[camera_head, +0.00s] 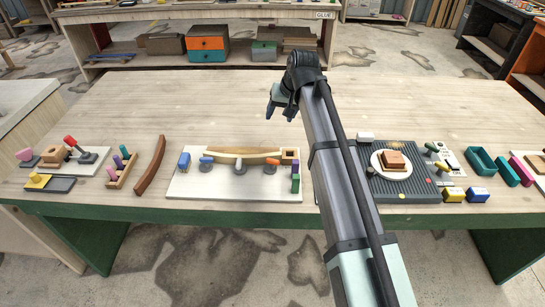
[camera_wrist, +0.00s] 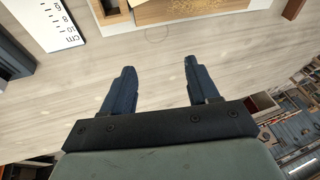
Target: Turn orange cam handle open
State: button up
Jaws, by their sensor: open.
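The orange cam handle (camera_head: 270,163) sits on a grey post on the white board (camera_head: 225,188), right of centre and just in front of the curved wooden stringer (camera_head: 230,153). My gripper (camera_head: 272,113) hangs over the table behind the board, apart from the orange handle. In the wrist view its two dark fingers (camera_wrist: 157,88) are spread with nothing between them. The wrist view shows part of the board at its top edge, but not the orange handle.
A loose brown curved strip (camera_head: 150,165) lies left. A dark ribbed panel (camera_head: 400,185) with a plate is at right. The table behind the board is clear.

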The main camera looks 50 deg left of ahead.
jog(key=s+a+r+h, duration=0.1)
jog(key=s+a+r, duration=0.1)
jog(key=s, duration=0.4)
jog(key=m+h, duration=0.4)
jog(key=m, duration=0.1)
send_over(273, 160)
notch_tip(273, 160, down, 14)
jog(key=shift+s+a+r, duration=0.1)
jog(key=shift+s+r, duration=0.05)
jog(key=shift+r, duration=0.05)
jog(key=shift+c, duration=0.3)
jog(key=c, duration=0.7)
jog(key=shift+n, duration=2)
